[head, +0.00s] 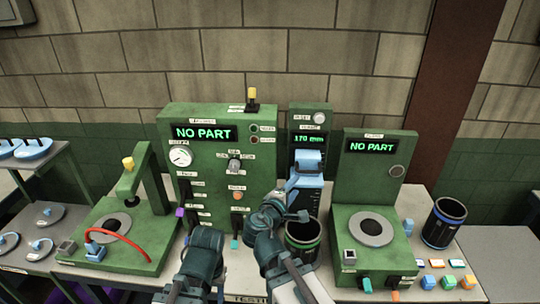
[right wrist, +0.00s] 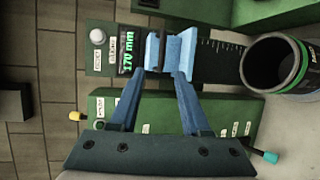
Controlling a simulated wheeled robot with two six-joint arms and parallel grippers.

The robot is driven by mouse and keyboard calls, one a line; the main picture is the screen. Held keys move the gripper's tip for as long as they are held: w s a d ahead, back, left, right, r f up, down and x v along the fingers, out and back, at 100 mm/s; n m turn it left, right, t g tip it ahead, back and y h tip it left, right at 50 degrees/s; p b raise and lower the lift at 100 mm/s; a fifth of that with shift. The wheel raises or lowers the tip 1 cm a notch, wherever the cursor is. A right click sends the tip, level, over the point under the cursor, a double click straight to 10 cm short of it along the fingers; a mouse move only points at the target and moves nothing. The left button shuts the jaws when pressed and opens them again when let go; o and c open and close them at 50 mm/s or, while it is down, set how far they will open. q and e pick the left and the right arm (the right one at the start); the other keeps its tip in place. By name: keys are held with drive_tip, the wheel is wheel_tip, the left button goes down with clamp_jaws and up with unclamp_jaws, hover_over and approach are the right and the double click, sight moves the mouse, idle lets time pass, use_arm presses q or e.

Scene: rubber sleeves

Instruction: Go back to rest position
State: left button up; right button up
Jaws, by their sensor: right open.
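My right gripper (head: 297,193) is in front of the tall green height gauge (head: 311,120), whose display reads 170 mm. In the right wrist view the right gripper (right wrist: 160,75) has its two blue fingers apart, with nothing held between them. The gauge's blue slider (head: 308,160) is just beyond the fingertips; it also shows in the right wrist view (right wrist: 182,49). I cannot tell whether a finger touches it. A dark arm link of mine is at the lower middle of the head view, but no left gripper shows.
A black bin with a green band (head: 303,250) stands close to the right gripper. A blue-banded bin (head: 443,222) is at the right. Green test stations reading NO PART (head: 222,150) (head: 373,180) flank the gauge. A green press (head: 120,235) with a red hose is left.

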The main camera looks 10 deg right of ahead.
drive_tip(key=s+a+f+m+g+y+b, duration=0.25)
drive_tip(key=f+b, duration=0.25)
drive_tip(key=f, duration=0.5)
drive_tip(key=s+a+f+m+g+y+b, duration=0.1)
drive_tip(key=s+f+m+g+b, duration=0.25)
drive_tip(key=f, duration=0.65)
drive_tip(key=s+a+f+m+g+y+b, duration=0.1)
drive_tip(key=s+a+f+g+y+b, duration=0.4)
drive_tip(key=s+a+f+b, duration=0.3)
drive_tip(key=s+a+f+g, duration=0.1)
drive_tip(key=s+a+f, duration=0.2)
drive_tip(key=f, duration=0.3)
drive_tip(key=shift+s+a, duration=0.35)
drive_tip(key=shift+s, duration=0.4)
